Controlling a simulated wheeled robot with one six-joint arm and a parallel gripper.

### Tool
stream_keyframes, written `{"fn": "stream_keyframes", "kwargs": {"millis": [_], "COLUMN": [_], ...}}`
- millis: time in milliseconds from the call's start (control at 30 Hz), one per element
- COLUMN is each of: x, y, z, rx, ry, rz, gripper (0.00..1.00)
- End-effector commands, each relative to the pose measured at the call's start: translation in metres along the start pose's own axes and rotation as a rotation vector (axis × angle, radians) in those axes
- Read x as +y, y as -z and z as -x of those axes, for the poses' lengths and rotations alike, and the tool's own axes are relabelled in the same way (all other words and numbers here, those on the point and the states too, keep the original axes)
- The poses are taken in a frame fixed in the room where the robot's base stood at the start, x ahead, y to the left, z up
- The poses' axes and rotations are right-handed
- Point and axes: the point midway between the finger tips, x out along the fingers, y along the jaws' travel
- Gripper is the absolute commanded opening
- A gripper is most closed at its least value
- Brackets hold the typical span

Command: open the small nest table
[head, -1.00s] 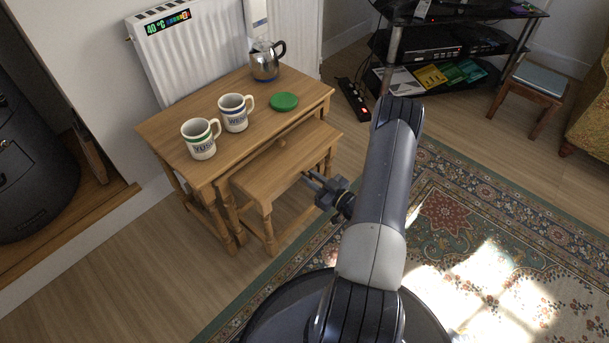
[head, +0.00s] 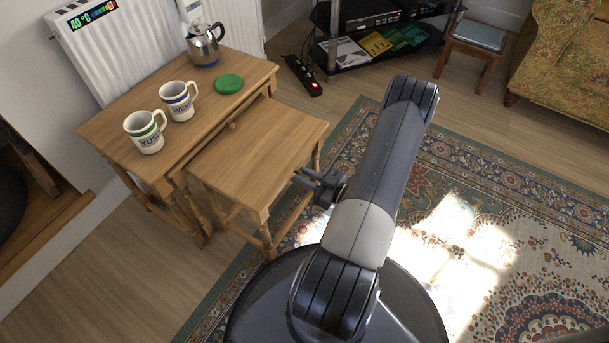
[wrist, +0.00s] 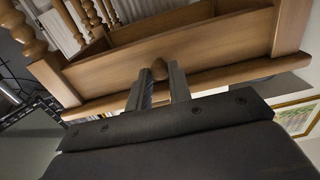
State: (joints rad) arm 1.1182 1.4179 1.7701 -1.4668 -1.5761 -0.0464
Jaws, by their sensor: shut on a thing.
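The small nest table (head: 262,147) is wooden and stands well out from under the larger nest table (head: 137,121). Most of its top is bare and in view in the head view. My gripper (head: 303,178) is at its front side, below the top's edge. In the wrist view, my gripper (wrist: 160,74) is shut on a round wooden knob (wrist: 159,68) on the small table's front rail (wrist: 215,47). In the head view the knob is hidden.
On the larger table stand two mugs (head: 147,138) (head: 178,105), a green lid (head: 229,83) and a metal kettle (head: 203,48). A radiator (head: 118,58) is behind it. A power strip (head: 303,76) lies on the floor. The patterned rug (head: 480,210) is clear to the right.

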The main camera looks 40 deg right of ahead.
Motion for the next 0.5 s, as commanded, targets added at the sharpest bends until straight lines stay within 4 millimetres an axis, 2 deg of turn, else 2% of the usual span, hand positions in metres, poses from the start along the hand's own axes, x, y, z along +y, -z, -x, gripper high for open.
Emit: {"fn": "stream_keyframes", "kwargs": {"millis": [100, 133, 300, 367, 500], "x": [-0.0006, -0.0006, -0.0004, -0.0003, -0.0001], "y": [-0.0005, -0.0005, -0.0004, -0.0003, -0.0002], "z": [-0.0001, -0.0001, -0.0002, -0.0002, -0.0002], "rx": [-0.002, -0.002, -0.001, -0.001, -0.001], "ry": [0.001, 0.001, 0.001, 0.001, 0.000], "rz": [-0.001, -0.001, -0.001, -0.001, 0.000], "gripper": [0.00, 0.22, 0.36, 0.40, 0.40]}}
